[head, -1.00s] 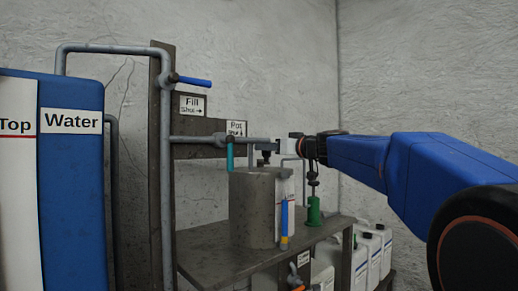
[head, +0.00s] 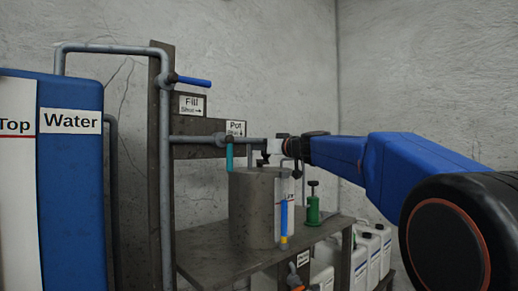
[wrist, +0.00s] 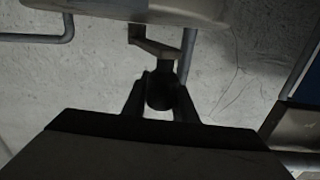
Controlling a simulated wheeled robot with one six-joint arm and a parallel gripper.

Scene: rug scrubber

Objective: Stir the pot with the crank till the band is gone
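The pot (head: 253,212) is a grey cylinder on a dark bench in the head view. A crank (head: 264,158) stands on its top, and its bent arm (wrist: 158,47) shows in the wrist view. My gripper (head: 276,146) is above the pot's right side. In the wrist view my gripper (wrist: 160,100) has its fingers on both sides of the crank's dark round knob (wrist: 160,92) and appears shut on it. An upright tube (head: 284,217) on the pot's front is blue with a yellow-orange lower part. I cannot tell whether this is the band. The pot's inside is hidden.
A teal lever (head: 229,157) hangs from the pipe beside the pot, under the Pot sign (head: 236,128). A blue lever (head: 194,82) sits above the Fill sign (head: 192,105). A green hand pump (head: 313,209) stands right of the pot. White jugs (head: 375,243) stand lower right.

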